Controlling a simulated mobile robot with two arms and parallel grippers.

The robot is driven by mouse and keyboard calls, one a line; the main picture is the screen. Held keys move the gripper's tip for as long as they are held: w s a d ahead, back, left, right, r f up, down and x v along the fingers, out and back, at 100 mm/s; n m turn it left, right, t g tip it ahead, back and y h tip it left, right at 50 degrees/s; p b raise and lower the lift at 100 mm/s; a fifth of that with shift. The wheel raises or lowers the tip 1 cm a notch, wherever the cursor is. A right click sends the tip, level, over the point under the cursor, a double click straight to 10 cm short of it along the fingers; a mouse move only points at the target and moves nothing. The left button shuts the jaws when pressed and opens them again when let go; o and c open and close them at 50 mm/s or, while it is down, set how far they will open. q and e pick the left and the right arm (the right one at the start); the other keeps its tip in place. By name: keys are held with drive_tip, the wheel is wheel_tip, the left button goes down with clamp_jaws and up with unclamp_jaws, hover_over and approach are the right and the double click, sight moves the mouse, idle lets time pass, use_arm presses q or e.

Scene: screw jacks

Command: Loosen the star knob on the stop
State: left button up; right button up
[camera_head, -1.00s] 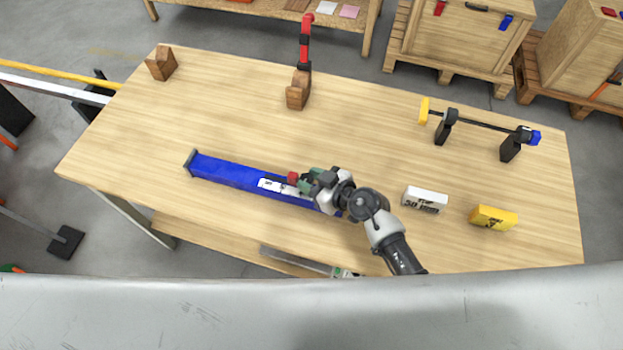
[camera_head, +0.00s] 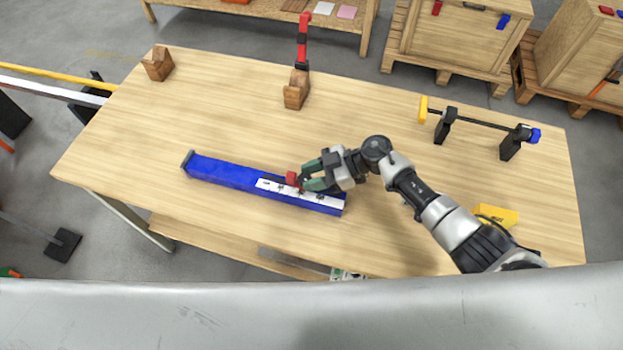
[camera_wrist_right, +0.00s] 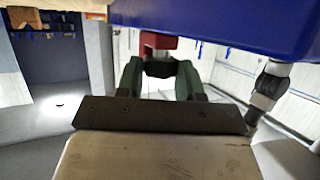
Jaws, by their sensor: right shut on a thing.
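A long blue beam (camera_head: 225,171) lies on the table, with a white marked strip (camera_head: 325,199) along its right part. A small red stop (camera_head: 291,179) sits on the beam near the strip's left end. My right gripper (camera_head: 307,177) has its green fingers close against the right side of the stop. In the right wrist view, the fingers (camera_wrist_right: 160,70) are shut on a dark knob (camera_wrist_right: 160,69) beside the red stop (camera_wrist_right: 158,42). The fingers cover most of the knob, so its star shape cannot be made out. My left gripper is not in view.
A yellow box (camera_head: 497,214) stands at the right, partly behind my right arm. A red clamp in a wooden block (camera_head: 296,92), another wooden block (camera_head: 158,64) and a bar clamp on black stands (camera_head: 480,122) are at the back. The table's left part is clear.

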drive_tip(key=shift+w+n+g+h+b, duration=0.2)
drive_tip(key=shift+n+g+h+b, duration=0.3)
drive_tip(key=shift+n+g+b, duration=1)
drive_tip(key=o, duration=0.9)
drive_tip(key=shift+o, duration=0.2)
drive_tip(key=b+v, duration=0.2)
drive_tip(key=v, duration=0.8)
drive_tip(key=shift+w+d, duration=0.2)
drive_tip(key=shift+d, duration=0.1)
drive_tip(key=shift+r, duration=0.1)
